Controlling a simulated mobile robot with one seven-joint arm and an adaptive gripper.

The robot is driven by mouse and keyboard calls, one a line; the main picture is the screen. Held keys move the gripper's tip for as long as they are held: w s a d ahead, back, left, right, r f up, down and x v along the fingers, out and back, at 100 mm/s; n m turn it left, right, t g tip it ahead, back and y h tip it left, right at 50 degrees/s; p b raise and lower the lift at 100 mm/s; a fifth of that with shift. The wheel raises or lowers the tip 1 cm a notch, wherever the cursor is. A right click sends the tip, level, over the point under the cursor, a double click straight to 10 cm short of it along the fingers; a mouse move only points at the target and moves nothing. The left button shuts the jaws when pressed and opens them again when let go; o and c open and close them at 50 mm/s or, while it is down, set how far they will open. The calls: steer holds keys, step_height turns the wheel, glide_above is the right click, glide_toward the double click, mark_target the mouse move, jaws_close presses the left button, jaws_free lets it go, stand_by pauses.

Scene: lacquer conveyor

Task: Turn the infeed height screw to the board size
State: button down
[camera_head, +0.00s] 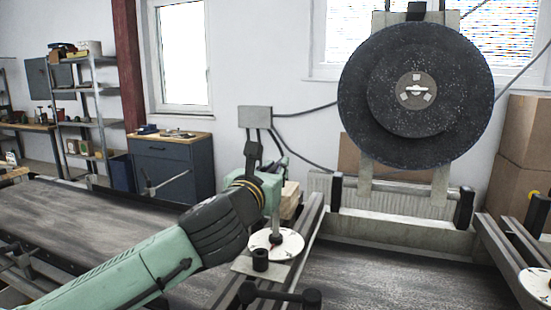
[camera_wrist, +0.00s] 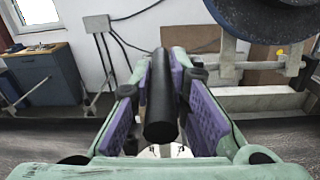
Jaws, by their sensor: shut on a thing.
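My gripper (camera_head: 267,183) is at the top of the infeed height screw, whose thin upright shaft (camera_head: 275,222) rises from a round white dial plate (camera_head: 289,246). In the wrist view my gripper (camera_wrist: 163,105) has its purple finger pads on both sides of a black, rounded bar (camera_wrist: 161,112), the screw's handle, and is shut on it. The bar points away from the wrist camera. My gripper hides much of the handle in the head view. The dial's marks are too small to read. A sliver of white plate shows below the bar in the wrist view.
A large dark round wheel (camera_head: 473,105) stands behind the conveyor to the right. A short black post (camera_head: 260,261) and a black bar with knobbed ends (camera_head: 284,297) are close in front of the dial. A second white dial (camera_head: 537,287) is at the right edge.

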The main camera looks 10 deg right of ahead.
steer(key=m+g+h, duration=0.3)
steer(key=m+h, duration=0.1)
steer(key=shift+w+a+g, duration=0.2)
steer(key=shift+w+g, duration=0.05)
steer(key=shift+g, duration=0.05)
steer(key=m+g+h, duration=0.1)
steer(key=m+g, duration=0.1)
steer(key=g, duration=0.1)
steer(key=m+g+h+b, duration=0.1)
steer(key=m+g+h, duration=0.1)
steer(key=shift+w+g+b, duration=0.1)
steer(key=shift+g+b, duration=0.2)
steer(key=shift+g, duration=0.1)
steer(key=shift+m+g+h+b, duration=0.45)
steer(key=shift+m+g, duration=0.55)
steer(key=shift+g, duration=0.5)
steer(key=shift+r+g, duration=0.1)
steer(key=shift+g, duration=0.3)
steer(key=c, duration=1.6)
jaws_free()
steer(key=shift+d, duration=0.1)
steer(key=shift+o, duration=0.3)
steer(key=shift+s+d, duration=0.1)
steer(key=shift+s, duration=0.1)
steer(key=shift+w, duration=0.1)
